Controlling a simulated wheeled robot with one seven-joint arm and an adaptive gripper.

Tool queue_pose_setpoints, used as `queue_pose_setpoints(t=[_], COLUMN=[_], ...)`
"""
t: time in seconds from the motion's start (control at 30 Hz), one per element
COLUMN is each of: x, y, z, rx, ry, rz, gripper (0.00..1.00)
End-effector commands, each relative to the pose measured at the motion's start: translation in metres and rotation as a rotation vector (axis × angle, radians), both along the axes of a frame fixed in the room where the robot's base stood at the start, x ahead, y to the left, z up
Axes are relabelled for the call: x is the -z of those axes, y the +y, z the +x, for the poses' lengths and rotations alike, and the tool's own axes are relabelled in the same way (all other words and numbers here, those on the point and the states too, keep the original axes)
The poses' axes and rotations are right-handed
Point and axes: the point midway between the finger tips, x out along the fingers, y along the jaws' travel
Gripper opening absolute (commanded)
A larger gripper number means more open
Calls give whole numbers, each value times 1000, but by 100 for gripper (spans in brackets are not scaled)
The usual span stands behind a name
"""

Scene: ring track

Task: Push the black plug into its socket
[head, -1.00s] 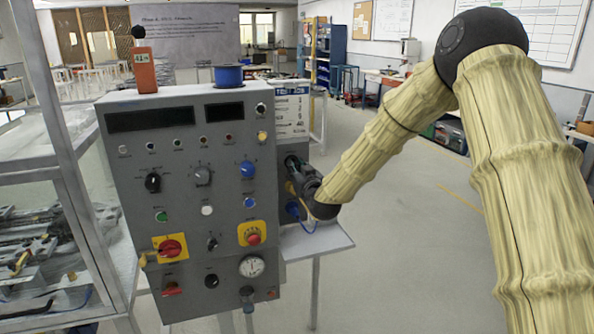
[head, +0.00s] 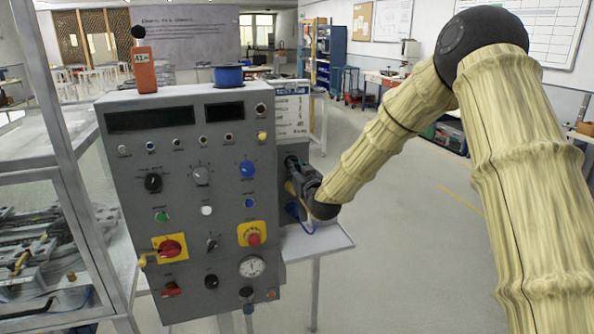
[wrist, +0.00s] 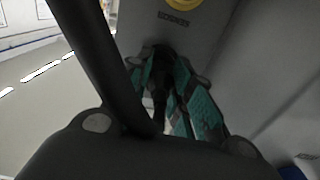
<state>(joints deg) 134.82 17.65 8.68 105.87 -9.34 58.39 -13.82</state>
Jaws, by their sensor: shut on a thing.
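My gripper (head: 296,168) is at the right side of the grey control box, its fingers pointing at the side panel. In the wrist view its teal-padded fingers (wrist: 172,92) are shut on the black plug (wrist: 160,72), a dark shape between them that reaches up to the grey panel (wrist: 185,42). The plug is mostly hidden by the fingers and is very dark. The socket is hidden behind the plug and fingers, so I cannot tell how deep the plug sits.
The grey control box (head: 225,180) carries knobs and switches. A blue spool (head: 229,76) and an orange bottle (head: 144,68) stand on top. A small shelf (head: 335,240) juts out below my gripper. A glass cabinet (head: 50,200) stands left. The floor at right is open.

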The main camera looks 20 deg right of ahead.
Motion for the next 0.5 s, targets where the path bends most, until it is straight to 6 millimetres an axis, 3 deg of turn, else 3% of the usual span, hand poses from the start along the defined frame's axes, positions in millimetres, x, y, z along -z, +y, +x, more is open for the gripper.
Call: queue_pose_setpoints(t=[0.5], x=[0], y=[0], z=[7], rx=[0], ry=[0], rz=[0], gripper=[0])
